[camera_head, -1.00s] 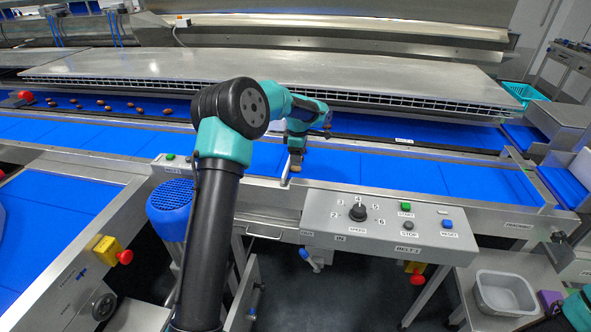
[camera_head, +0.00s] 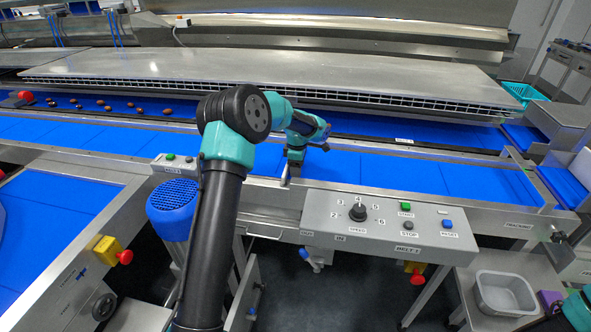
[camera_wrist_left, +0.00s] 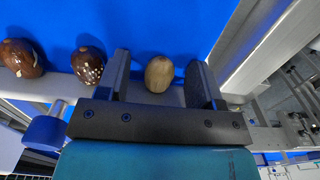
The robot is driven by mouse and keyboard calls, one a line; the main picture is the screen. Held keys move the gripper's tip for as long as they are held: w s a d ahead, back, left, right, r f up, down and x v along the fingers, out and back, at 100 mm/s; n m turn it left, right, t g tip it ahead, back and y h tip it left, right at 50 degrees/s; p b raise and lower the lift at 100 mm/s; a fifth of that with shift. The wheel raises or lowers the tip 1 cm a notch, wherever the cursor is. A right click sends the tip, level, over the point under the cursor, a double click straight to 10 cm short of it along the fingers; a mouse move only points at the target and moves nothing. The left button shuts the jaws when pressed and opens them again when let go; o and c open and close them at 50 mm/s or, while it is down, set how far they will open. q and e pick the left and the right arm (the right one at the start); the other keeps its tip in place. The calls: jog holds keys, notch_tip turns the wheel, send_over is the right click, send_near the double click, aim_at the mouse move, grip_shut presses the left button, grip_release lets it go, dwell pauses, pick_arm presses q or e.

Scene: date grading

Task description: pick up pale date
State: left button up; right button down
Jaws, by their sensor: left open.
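The pale date (camera_wrist_left: 159,74) is a tan oval lying on the blue belt in the left wrist view. It sits between the two spread fingers of my left gripper (camera_wrist_left: 163,70), with gaps on both sides and nothing held. In the head view my left gripper (camera_head: 294,168) is low over the near blue belt, close to its front rail. The date there is hidden or too small to tell. At the bottom right of the head view only a teal part of my right arm shows; its gripper is not visible.
A brown date with pale specks (camera_wrist_left: 88,66) lies just left of the left finger, and another brown date (camera_wrist_left: 21,58) lies farther left. A metal rail (camera_wrist_left: 262,45) runs to the right. The control panel (camera_head: 385,222) stands in front of the belt. A grey tub (camera_head: 504,293) is at lower right.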

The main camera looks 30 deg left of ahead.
pick_arm(q)
jog(key=shift+c, duration=0.2)
jog(key=c, duration=0.7)
jog(key=shift+r, duration=0.15)
jog(key=shift+r, duration=1.35)
jog(key=shift+s+r, duration=0.1)
jog(key=shift+r, duration=0.25)
jog(key=s+d, duration=0.2)
jog(key=s, duration=0.2)
jog(key=s+d+r, duration=0.1)
jog(key=s+d, duration=0.2)
jog(key=s, duration=0.2)
jog(key=s+d, duration=0.3)
jog(key=s, duration=0.1)
jog(key=shift+s+d+r, duration=0.15)
jog(key=shift+s+d, duration=0.05)
jog(key=shift+s, duration=0.05)
jog(key=shift+w, duration=0.1)
